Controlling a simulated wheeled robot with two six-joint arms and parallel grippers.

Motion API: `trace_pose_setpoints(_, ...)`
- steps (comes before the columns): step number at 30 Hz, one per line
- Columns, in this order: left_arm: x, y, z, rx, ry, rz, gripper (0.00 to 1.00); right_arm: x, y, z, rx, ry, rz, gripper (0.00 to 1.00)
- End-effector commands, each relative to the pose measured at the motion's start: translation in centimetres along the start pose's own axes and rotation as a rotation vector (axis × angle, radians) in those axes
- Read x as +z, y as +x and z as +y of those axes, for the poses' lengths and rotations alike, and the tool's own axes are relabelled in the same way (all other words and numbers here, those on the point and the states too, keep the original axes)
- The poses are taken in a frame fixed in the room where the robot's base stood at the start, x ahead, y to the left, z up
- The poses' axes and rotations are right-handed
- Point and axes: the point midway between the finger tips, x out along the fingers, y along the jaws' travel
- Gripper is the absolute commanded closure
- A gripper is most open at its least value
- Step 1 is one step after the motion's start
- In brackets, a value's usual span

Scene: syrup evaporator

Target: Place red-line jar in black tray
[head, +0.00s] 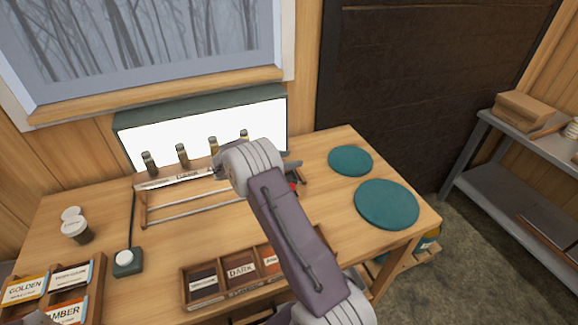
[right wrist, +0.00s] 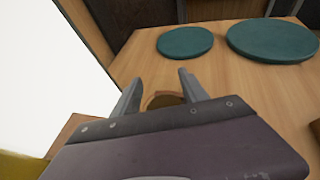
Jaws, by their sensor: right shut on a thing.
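My right gripper (head: 292,160) is above the right end of the slatted rack, its arm hiding much of it. In the right wrist view its fingers (right wrist: 160,95) close around a round, amber-brown jar (right wrist: 160,100), mostly hidden by the gripper body. A small red patch (head: 294,187) shows just below the gripper in the head view, likely the red line of this jar. A wooden divided tray (head: 222,299) with dark labels, one reading DARK, stands at the front, partly behind my arm. No plainly black tray can be made out. My left gripper is not in view.
Several dark jars (head: 182,155) stand along the rack (head: 190,209) before a lit panel (head: 200,125). Two teal round mats (head: 387,204) lie at the right. GOLDEN and AMBER trays (head: 98,285), a white-capped cup (head: 76,228) and a small dark base (head: 128,264) stand left.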

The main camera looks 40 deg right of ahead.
Motion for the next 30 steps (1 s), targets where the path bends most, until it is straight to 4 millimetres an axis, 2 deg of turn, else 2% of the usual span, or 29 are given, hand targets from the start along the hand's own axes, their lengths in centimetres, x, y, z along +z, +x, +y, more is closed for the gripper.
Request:
trace_pose_setpoints(5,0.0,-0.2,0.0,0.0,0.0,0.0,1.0,-2.7,1.1,0.0,-0.001,-0.003,-0.001,1.0)
trace_pose_setpoints(15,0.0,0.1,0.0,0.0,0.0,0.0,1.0,-3.2,1.3,0.0,0.0,-0.001,-0.001,1.0)
trace_pose_setpoints(16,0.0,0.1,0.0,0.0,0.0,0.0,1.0,-3.2,1.3,0.0,0.0,-0.001,0.0,0.46)
trace_pose_setpoints(17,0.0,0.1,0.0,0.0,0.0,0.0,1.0,-3.1,1.3,0.0,0.0,-0.001,0.0,0.4)
trace_pose_setpoints(26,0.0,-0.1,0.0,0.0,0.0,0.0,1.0,-3.0,1.2,0.0,0.0,-0.001,0.0,0.4)
trace_pose_setpoints(28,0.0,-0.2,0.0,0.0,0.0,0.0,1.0,-2.8,0.8,0.0,0.001,-0.001,0.0,0.4)
trace_pose_setpoints(30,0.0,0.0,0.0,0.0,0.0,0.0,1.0,-2.9,-0.4,0.1,0.004,-0.001,0.001,0.4)
